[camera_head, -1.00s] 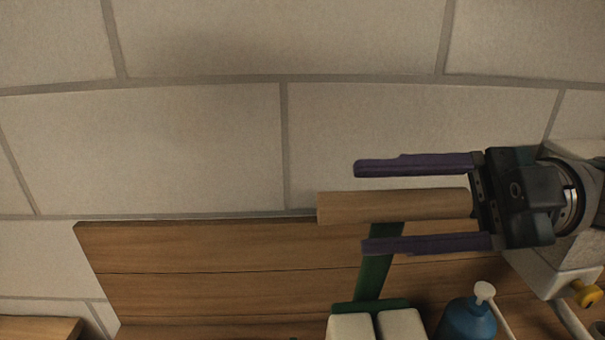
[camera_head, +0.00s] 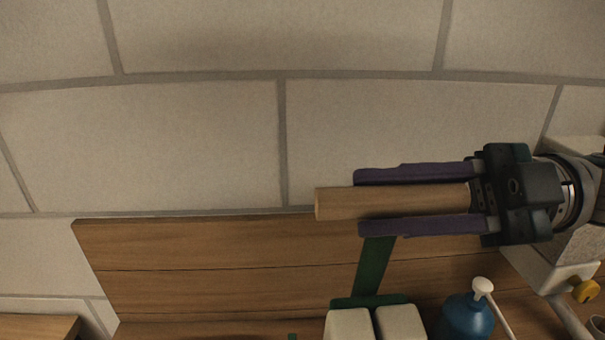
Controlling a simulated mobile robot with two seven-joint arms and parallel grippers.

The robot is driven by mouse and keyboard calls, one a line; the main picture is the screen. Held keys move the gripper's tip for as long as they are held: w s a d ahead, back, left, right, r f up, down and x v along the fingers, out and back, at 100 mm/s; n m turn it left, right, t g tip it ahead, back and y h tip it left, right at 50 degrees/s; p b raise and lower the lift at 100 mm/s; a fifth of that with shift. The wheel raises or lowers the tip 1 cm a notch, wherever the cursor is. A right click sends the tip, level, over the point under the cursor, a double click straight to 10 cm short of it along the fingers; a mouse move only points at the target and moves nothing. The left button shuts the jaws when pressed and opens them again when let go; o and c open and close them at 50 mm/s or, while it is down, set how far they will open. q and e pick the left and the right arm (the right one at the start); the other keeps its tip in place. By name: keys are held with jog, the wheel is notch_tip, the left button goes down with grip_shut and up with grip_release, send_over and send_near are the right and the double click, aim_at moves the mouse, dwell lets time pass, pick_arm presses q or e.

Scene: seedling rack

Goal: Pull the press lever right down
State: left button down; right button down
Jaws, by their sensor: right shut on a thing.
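The press lever has a light wooden handle (camera_head: 338,203) lying level and a green arm (camera_head: 375,266) running down from it. My right gripper (camera_head: 358,203) comes in from the right with its two purple fingers above and below the handle. It is shut on the handle, whose left end sticks out past the fingertips. The arm's lower end meets a green bar above two white blocks (camera_head: 349,325) at the bottom edge. The rest of the press is out of view. My left gripper is not in view.
A blue bottle with a white pump (camera_head: 466,317) stands right of the white blocks. A wooden surface (camera_head: 38,328) shows at bottom left.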

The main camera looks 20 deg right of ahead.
jog(key=shift+r, duration=0.1)
dwell(0.4)
jog(key=shift+s+a, duration=0.1)
jog(key=shift+s, duration=0.3)
jog(key=s+a+f+n, duration=0.2)
jog(key=s+f, duration=0.2)
jog(key=s, duration=0.3)
jog(key=s+a+f+n, duration=0.2)
jog(key=s+f+n, duration=0.1)
jog(key=s+f, duration=0.2)
jog(key=shift+s+n+b, duration=0.3)
jog(key=shift+s+b, duration=0.1)
jog(key=shift+s, duration=0.95)
jog(key=shift+a, duration=0.1)
jog(key=c, duration=0.8)
grip_release()
jog(key=shift+r, duration=0.1)
jog(key=shift+o, duration=1)
